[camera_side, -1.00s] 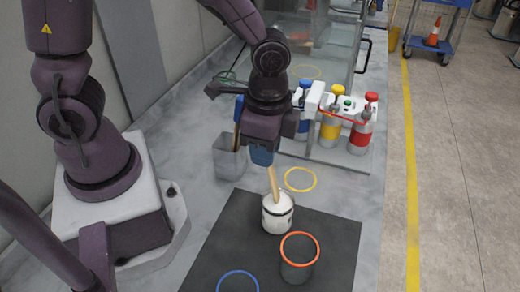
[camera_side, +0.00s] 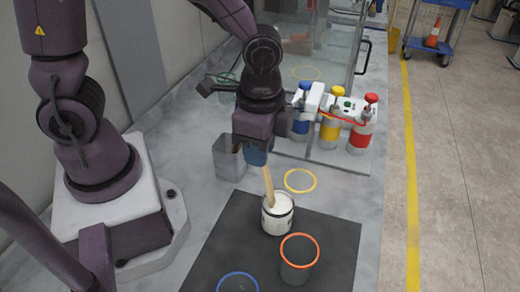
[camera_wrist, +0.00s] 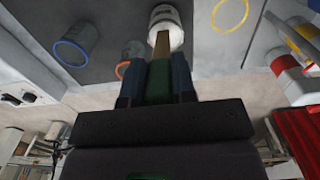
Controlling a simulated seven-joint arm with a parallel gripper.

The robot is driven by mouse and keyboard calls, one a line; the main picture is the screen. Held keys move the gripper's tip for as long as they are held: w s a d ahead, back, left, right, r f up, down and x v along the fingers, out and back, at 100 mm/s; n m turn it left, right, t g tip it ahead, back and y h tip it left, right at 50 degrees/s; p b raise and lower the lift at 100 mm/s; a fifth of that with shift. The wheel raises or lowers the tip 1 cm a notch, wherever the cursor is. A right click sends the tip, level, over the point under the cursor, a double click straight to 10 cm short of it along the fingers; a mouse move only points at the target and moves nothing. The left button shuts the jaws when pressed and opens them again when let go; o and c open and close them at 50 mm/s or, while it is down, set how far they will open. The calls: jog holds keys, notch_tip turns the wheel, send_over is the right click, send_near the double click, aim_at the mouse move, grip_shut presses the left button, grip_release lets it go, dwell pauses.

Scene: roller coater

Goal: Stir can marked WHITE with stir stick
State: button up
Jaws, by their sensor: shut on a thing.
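The white can (camera_side: 278,214) stands upright on the dark mat and holds white paint. Its label is not readable in the side view; in the wrist view the can (camera_wrist: 166,20) shows at the top. The wooden stir stick (camera_side: 268,183) leans a little, with its lower end inside the can's mouth. The stick also shows in the wrist view (camera_wrist: 161,46), running from between my fingers to the can. My gripper (camera_side: 257,155) is above the can, shut on the stick's upper part. The stick's lower tip is hidden in the can.
An orange-rimmed container (camera_side: 299,262) stands close to the can at front right. A yellow ring (camera_side: 300,180) is behind the can. A grey bin (camera_side: 229,158) stands behind left. Blue, yellow and red dispensers (camera_side: 330,125) stand at the back.

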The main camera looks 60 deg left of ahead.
notch_tip(320, 180, up, 8)
jog(key=s+a, duration=0.1)
dwell(0.7)
dwell(0.5)
